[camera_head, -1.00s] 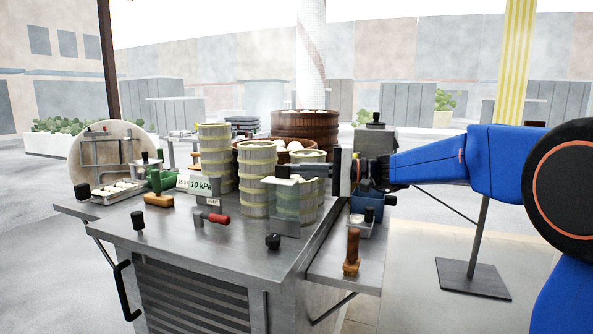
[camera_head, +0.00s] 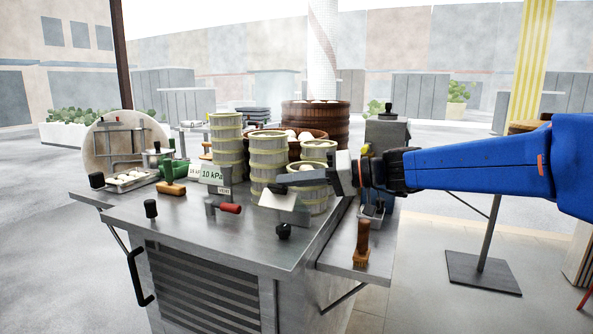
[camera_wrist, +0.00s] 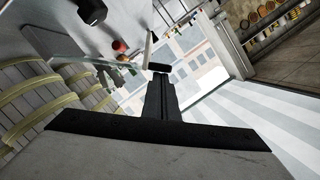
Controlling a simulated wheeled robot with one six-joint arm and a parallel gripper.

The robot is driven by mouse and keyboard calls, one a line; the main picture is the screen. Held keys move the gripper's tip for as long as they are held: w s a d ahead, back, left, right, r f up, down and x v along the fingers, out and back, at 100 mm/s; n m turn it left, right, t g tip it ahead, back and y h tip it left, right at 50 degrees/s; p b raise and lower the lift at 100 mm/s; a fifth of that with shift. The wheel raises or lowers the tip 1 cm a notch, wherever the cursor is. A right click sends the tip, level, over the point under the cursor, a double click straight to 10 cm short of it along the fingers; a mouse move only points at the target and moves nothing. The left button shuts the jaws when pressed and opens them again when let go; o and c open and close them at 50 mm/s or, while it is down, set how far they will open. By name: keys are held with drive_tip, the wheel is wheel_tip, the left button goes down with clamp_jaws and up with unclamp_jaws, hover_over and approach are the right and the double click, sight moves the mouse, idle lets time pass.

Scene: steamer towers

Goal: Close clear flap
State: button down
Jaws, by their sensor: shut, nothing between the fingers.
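The clear flap (camera_head: 284,206) is a pale see-through panel on the metal cart top, in front of the right-hand bamboo steamer towers. It looks tilted in the head view. My gripper (camera_head: 278,187) reaches in from the right, with its dark fingertips over the flap's upper edge. I cannot tell whether they touch it. In the wrist view the shut fingers (camera_wrist: 160,82) point away from me with nothing held. A thin, see-through edge, probably the flap (camera_wrist: 95,58), lies left of the fingertips, beside the steamer tower (camera_wrist: 28,95).
More steamer towers (camera_head: 227,140) and a brown wooden tub (camera_head: 315,123) stand behind. A 10 kPa sign (camera_head: 212,175), a red-handled lever (camera_head: 229,208) and a black knob (camera_head: 283,231) are near the front.

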drive_tip(key=s+f+n, duration=0.1)
drive_tip(key=f, duration=0.1)
drive_tip(key=s+a+f+n+t, duration=0.1)
drive_tip(key=s+f+n, duration=0.1)
drive_tip(key=f, duration=0.1)
drive_tip(key=s+f+n+h, duration=0.1)
drive_tip(key=s+f, duration=0.1)
drive_tip(key=shift+a+f+n+t, duration=0.3)
drive_tip(key=shift+a+f+n, duration=0.05)
drive_tip(key=shift+a+n, duration=0.05)
drive_tip(key=shift+s+f, duration=0.2)
drive_tip(key=shift+f, duration=0.55)
drive_tip(key=shift+r, duration=0.1)
